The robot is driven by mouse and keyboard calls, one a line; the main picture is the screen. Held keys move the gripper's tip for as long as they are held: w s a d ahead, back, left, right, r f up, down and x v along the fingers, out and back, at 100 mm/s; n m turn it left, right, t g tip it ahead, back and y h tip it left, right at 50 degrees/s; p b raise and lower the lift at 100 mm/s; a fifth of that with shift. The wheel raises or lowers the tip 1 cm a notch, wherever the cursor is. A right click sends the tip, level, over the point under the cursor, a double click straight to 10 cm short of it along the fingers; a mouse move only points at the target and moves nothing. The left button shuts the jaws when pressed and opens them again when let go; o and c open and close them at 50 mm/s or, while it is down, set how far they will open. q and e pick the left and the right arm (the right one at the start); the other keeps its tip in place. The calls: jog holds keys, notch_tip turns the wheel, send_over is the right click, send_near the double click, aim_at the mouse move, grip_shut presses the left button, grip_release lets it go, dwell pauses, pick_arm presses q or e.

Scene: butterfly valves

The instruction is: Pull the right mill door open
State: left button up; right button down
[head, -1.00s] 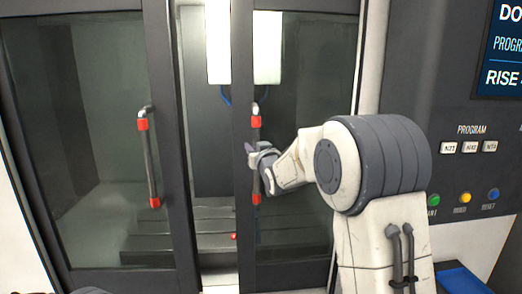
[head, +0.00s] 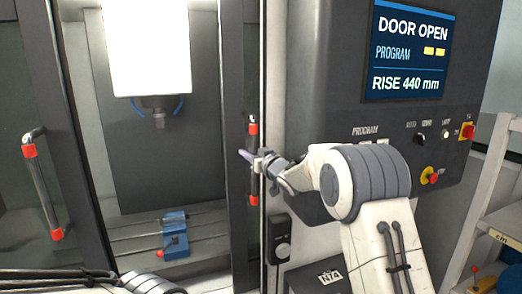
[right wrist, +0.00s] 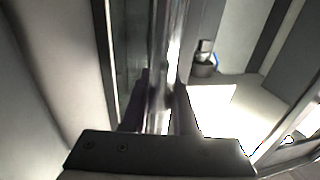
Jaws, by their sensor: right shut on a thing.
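The right mill door (head: 240,90) stands far to the right, beside the control panel, with a wide opening between it and the left door. Its upright handle (head: 253,190) has red end brackets. My right gripper (head: 252,158) is shut on this handle near its middle. In the right wrist view the shiny handle bar (right wrist: 162,55) runs upright between the dark fingers (right wrist: 160,108). The left mill door (head: 60,120) carries its own red-ended handle (head: 42,185), with nothing on it. My left arm shows at the bottom left, but its gripper is not in view.
Through the opening I see the white spindle head (head: 147,50) and a blue vise (head: 174,235) on the slotted bed. The control panel screen (head: 410,52) at the right reads DOOR OPEN. A shelf frame (head: 490,190) stands at the far right.

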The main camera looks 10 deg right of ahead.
jog(key=shift+d+r, duration=0.1)
jog(key=shift+d, duration=0.05)
jog(key=shift+d, duration=0.1)
jog(key=c, duration=1)
grip_release()
jog(key=shift+w, duration=0.1)
jog(key=o, duration=0.3)
jog(key=shift+w, duration=0.1)
jog(key=b+v, duration=0.5)
jog(key=v, duration=0.5)
jog(key=shift+s, duration=0.25)
